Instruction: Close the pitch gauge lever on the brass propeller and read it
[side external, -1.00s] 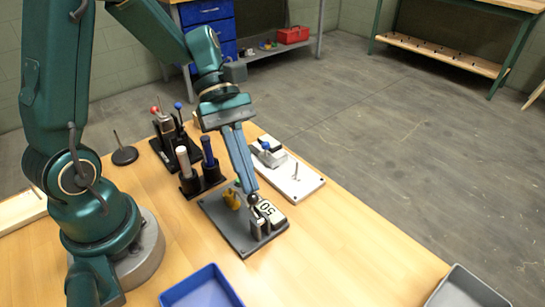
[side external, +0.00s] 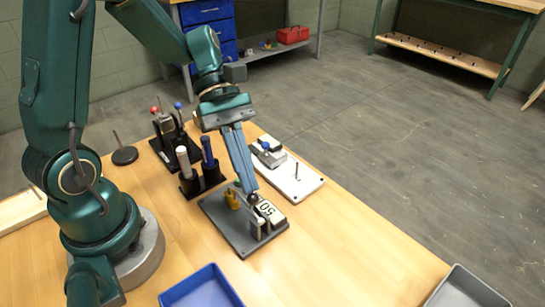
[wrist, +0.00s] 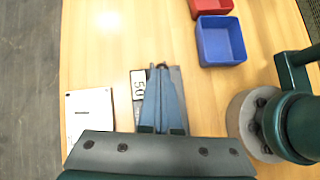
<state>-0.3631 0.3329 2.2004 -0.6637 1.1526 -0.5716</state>
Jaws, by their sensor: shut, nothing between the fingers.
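A grey gauge plate (side external: 217,208) lies on the wooden table. It carries a brass propeller (side external: 232,199) on its left part and a white label reading "50" (side external: 266,209). The label also shows in the wrist view (wrist: 138,86), left of my fingers. My gripper (side external: 253,199) is shut and points down over the plate, its tips at a dark round knob beside the label. In the wrist view my gripper (wrist: 158,70) shows as two blue fingers close together at their tips, hiding most of the plate. I cannot tell whether the tips touch the knob or how far the lever is closed.
A white plate (side external: 305,180) with a blue-knobbed clamp stands behind the gauge. A black holder (side external: 205,180) with upright handles and another black fixture are close to its left. A blue tray (side external: 203,289) and a grey tray (side external: 467,291) are at the front.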

